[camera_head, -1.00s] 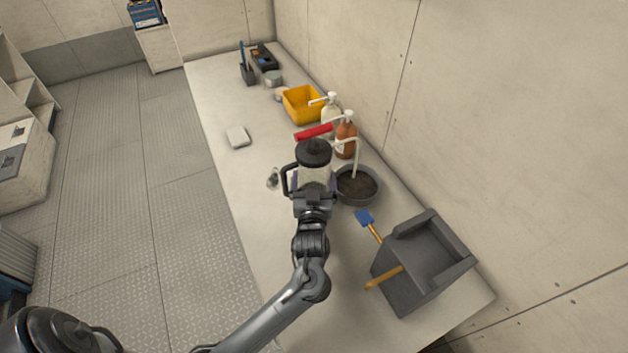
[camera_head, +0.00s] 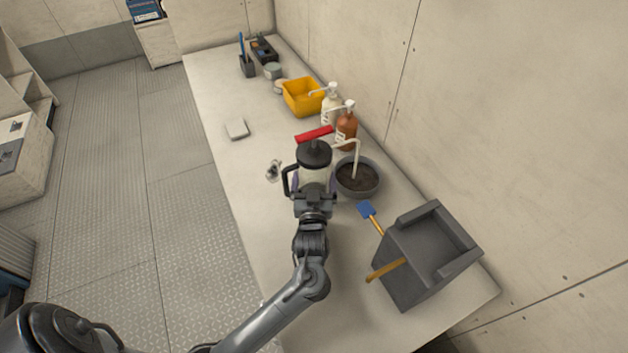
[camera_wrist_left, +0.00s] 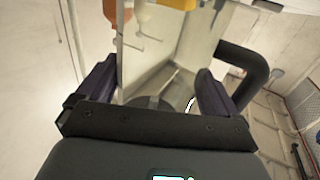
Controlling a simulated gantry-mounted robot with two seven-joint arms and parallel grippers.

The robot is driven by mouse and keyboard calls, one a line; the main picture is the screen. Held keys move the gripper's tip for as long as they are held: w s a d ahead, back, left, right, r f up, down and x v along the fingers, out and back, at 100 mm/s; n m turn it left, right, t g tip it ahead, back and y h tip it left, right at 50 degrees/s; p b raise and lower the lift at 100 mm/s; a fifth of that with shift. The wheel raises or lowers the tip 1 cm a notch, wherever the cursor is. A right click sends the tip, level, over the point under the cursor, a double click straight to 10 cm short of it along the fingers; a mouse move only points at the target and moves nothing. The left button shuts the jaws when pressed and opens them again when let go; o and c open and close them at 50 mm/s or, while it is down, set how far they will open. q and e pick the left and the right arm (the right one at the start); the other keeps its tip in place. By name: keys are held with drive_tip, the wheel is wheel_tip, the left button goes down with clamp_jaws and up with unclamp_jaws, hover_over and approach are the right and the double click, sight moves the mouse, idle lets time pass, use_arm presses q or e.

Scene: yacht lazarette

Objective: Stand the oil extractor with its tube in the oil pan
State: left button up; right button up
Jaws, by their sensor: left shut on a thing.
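The oil extractor (camera_head: 312,171) is a pale translucent canister with a black lid, a black side handle and a red bar handle on top. It looks upright over the table's middle; whether its base touches the table is hidden. My left gripper (camera_head: 314,187) is shut on its body; in the left wrist view the dark fingers (camera_wrist_left: 155,92) flank the pale body (camera_wrist_left: 160,45). The extractor's white tube arches right and down over the oil pan (camera_head: 343,191), a round grey pan with dark contents. The tube's end appears inside the rim; its depth is unclear.
Pump bottles, one white (camera_head: 331,105) and one brown (camera_head: 346,128), and a yellow bin (camera_head: 302,97) stand behind. A blue-ended brush (camera_head: 367,211) and a grey box (camera_head: 415,257) lie in front right. A small clear object (camera_head: 273,172) is left of the extractor.

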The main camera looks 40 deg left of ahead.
use_arm(q)
drive_tip(key=shift+f, duration=0.3)
drive_tip(key=shift+f, duration=0.1)
